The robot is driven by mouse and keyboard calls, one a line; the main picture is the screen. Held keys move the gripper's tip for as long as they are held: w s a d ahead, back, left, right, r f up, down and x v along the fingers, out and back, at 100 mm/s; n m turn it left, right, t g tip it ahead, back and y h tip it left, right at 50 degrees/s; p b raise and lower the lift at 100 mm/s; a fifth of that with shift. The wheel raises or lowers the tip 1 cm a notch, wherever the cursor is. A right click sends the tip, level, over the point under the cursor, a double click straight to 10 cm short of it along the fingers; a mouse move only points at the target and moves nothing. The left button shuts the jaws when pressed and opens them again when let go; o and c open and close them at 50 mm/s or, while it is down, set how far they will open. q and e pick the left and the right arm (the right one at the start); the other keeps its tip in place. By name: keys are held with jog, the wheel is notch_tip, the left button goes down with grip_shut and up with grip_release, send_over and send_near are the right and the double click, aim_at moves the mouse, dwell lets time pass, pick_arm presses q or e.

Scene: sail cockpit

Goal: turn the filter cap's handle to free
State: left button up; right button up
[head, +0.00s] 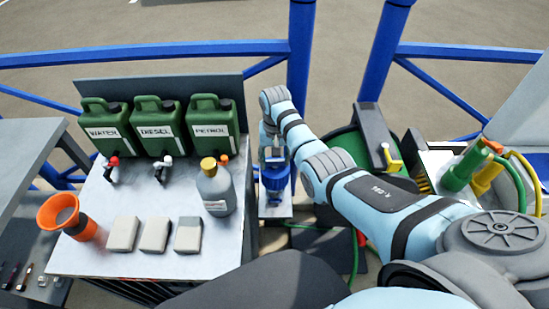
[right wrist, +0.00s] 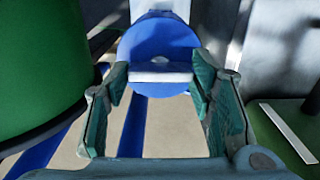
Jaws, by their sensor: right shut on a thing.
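The blue filter (head: 275,178) stands upright on a small pale stand, just right of the metal-topped table. Its round blue cap (right wrist: 158,48) fills the upper middle of the right wrist view, with a pale bar-like handle (right wrist: 160,77) lying across it. My right gripper (right wrist: 160,84) has a green-padded finger at each end of this handle and is shut on it. In the head view the right gripper (head: 272,153) is at the top of the filter, partly hidden by its own arm. My left gripper is not in view.
Green cans labelled water (head: 106,130), diesel (head: 158,128) and petrol (head: 212,124) stand on the table (head: 130,200). A grey bottle (head: 217,190) and an orange funnel (head: 62,214) stand there too. A green reel (head: 345,143) is right of the filter. Blue railings (head: 150,53) run behind.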

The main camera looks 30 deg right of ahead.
jog(key=n+p, duration=0.2)
jog(key=n, duration=0.1)
jog(key=shift+r, duration=0.15)
jog(key=n+p, duration=0.1)
jog(key=n, duration=0.2)
jog(key=shift+n, duration=0.4)
jog(key=n+p, duration=0.1)
jog(key=n, duration=1)
jog(key=shift+p, duration=0.3)
jog(key=o, duration=1.2)
jog(key=shift+c, duration=0.2)
